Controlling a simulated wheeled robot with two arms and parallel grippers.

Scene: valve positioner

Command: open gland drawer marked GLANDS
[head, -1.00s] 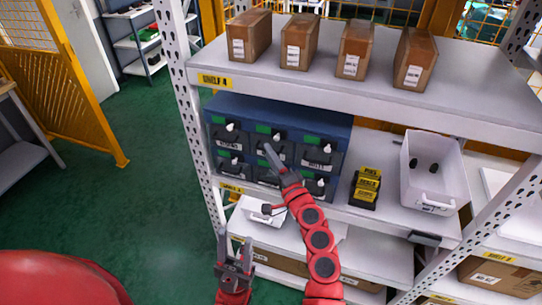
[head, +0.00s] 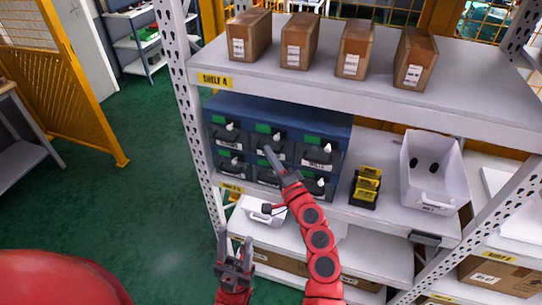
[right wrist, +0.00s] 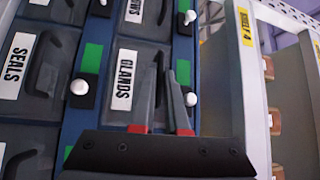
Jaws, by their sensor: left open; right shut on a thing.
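The dark drawer marked GLANDS (right wrist: 135,45) shows in the right wrist view, with its white label (right wrist: 123,80) turned on its side. Its front looks level with its neighbours. A green patch and a white knob (right wrist: 190,98) sit at its upper edge. My right gripper (right wrist: 163,95) is shut on its dark handle, which the fingers partly hide. In the head view my right gripper (head: 270,155) is at the upper middle drawer of the blue cabinet (head: 335,112), covering much of that front. My left gripper (head: 235,250) is open and empty, in front of the lower shelf.
Other drawers, one marked SEALS (right wrist: 15,65), surround this one. Cardboard boxes (head: 248,38) stand on the shelf above. A white bin (head: 268,212) is below. The green floor at left is clear.

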